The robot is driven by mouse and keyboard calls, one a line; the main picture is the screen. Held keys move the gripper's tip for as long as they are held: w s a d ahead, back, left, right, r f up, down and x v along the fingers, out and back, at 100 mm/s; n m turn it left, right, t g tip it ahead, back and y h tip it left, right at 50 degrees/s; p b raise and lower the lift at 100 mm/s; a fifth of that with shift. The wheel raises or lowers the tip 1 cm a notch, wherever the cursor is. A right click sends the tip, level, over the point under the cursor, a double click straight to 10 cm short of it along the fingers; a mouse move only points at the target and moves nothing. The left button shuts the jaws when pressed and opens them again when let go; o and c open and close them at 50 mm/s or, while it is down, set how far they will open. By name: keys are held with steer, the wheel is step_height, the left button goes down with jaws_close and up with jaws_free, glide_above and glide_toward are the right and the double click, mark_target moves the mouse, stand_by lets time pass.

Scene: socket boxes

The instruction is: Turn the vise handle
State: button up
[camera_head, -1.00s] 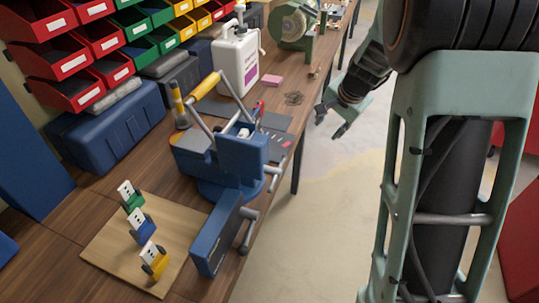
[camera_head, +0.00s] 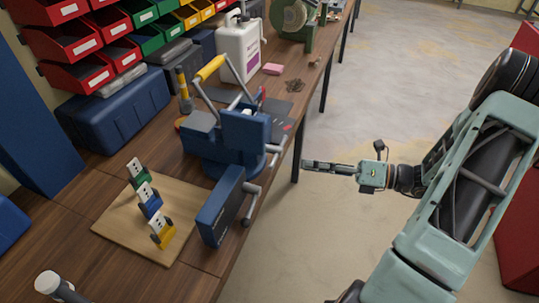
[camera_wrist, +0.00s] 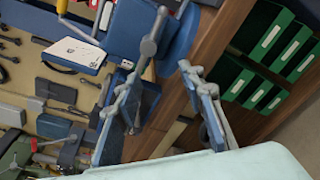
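The blue vise (camera_head: 240,140) stands at the right edge of the wooden workbench. A grey bar handle (camera_head: 274,155) sticks out from its right side over the bench edge. My gripper (camera_head: 305,165) is to the right of that handle, in the air beyond the edge, pointing left at it with a gap between. In the wrist view its two fingers (camera_wrist: 157,92) are spread apart with nothing gripped. Grey bars (camera_wrist: 159,24) and blue parts show ahead of the fingers there; which bar is the handle is hard to tell.
A blue box (camera_head: 218,205) with a second grey bar (camera_head: 250,205) sits at the near bench edge. A wooden board (camera_head: 120,228) holds several coloured socket pieces. A white jug (camera_head: 239,48) and red, green and yellow bins are behind.

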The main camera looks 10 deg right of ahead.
mark_target(282, 152)
steer(key=shift+m+t+y, duration=0.4)
steer(key=shift+m+t, duration=0.3)
steer(key=shift+m, duration=0.2)
steer(key=x, duration=0.3)
steer(key=r+x, duration=0.1)
steer(key=x, duration=0.6)
steer(key=shift+w+d+r, duration=0.1)
steer(key=shift+w+r, duration=0.1)
jaws_close()
